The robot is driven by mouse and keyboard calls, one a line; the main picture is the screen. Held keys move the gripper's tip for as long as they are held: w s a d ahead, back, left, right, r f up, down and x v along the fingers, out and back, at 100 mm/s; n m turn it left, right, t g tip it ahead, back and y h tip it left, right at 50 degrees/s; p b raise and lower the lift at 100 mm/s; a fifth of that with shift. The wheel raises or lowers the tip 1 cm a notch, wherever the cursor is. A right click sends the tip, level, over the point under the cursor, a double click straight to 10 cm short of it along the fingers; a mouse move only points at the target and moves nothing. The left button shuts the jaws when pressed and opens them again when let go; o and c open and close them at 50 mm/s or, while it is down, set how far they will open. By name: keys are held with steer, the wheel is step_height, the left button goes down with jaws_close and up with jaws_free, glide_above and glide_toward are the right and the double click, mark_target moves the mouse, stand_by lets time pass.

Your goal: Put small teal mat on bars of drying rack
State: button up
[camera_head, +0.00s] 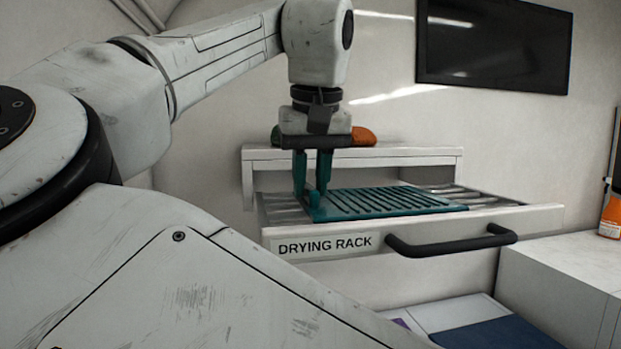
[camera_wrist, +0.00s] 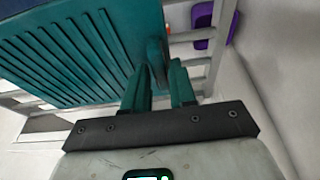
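The teal ribbed mat (camera_head: 390,202) lies flat across the metal bars of the pulled-out drying rack (camera_head: 285,207). In the wrist view the mat (camera_wrist: 70,50) fills the upper left, with a small upright teal tab (camera_wrist: 157,62) at its near edge. My gripper (camera_head: 311,192) points down at the mat's left edge, over the rack. Its two teal fingers stand apart. In the wrist view my gripper (camera_wrist: 158,75) has its fingertips on either side of the tab, with a gap visible. Whether either finger touches the tab is hard to see.
The rack drawer has a black handle (camera_head: 452,243) in front. A white shelf (camera_head: 400,153) above it carries an orange item (camera_head: 363,137). An orange bottle (camera_head: 610,212) stands on the counter (camera_head: 575,265) at right. A purple item (camera_wrist: 190,20) shows beyond the bars in the wrist view.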

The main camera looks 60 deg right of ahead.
steer(key=shift+o, duration=1.3)
steer(key=shift+r, duration=0.1)
steer(key=v, duration=1.2)
